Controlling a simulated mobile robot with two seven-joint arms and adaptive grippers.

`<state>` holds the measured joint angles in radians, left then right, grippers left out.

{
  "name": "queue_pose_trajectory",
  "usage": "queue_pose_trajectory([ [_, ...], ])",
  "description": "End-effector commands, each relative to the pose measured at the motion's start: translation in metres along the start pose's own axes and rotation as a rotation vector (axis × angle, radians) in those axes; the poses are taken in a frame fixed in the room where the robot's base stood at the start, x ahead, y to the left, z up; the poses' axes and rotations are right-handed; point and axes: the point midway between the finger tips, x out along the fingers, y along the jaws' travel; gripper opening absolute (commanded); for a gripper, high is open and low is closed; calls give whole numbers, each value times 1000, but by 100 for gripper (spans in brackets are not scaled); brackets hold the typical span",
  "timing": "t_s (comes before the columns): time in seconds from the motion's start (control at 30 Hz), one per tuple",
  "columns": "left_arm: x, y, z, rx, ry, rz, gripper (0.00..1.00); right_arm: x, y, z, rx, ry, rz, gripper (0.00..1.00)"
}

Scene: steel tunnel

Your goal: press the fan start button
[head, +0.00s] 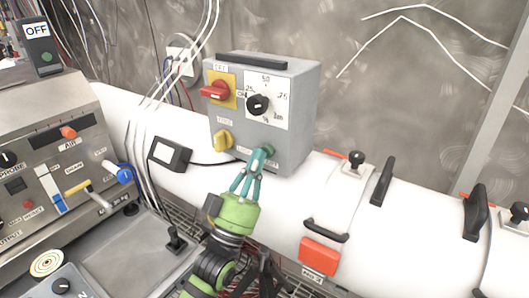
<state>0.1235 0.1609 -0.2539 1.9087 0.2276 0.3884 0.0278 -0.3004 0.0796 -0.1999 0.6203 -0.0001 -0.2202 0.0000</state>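A grey control box (290,140) stands on the white pipe in the middle of the head view. Its front has a red switch (214,90) on a yellow plate, a black dial (258,104) on a white scale and a yellow knob (223,140). My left gripper (264,152) comes up from below with its teal fingers drawn together at the tips. The tips are at the lower right of the box front and look empty. They cover part of the label row, and no fan start button shows clearly there. I cannot tell whether they touch the box. My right gripper is not in view.
A metal console (50,140) with switches and knobs stands at left. A small black-framed display (169,155) sits left of the box, with a cable. Black-handled clamps (382,180) and an orange block (319,255) sit on the pipe at right. White cables hang at upper left.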

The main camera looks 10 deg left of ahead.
Motion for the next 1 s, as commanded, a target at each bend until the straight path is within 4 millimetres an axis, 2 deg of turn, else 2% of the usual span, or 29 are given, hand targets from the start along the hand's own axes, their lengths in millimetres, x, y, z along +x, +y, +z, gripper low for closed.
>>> queue_pose_trajectory([
  [0.33,1,0,1,0,-1,0,0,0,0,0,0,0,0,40],
  [1.0,-11,0,-12,0,-1,0,0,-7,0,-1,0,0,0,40],
])
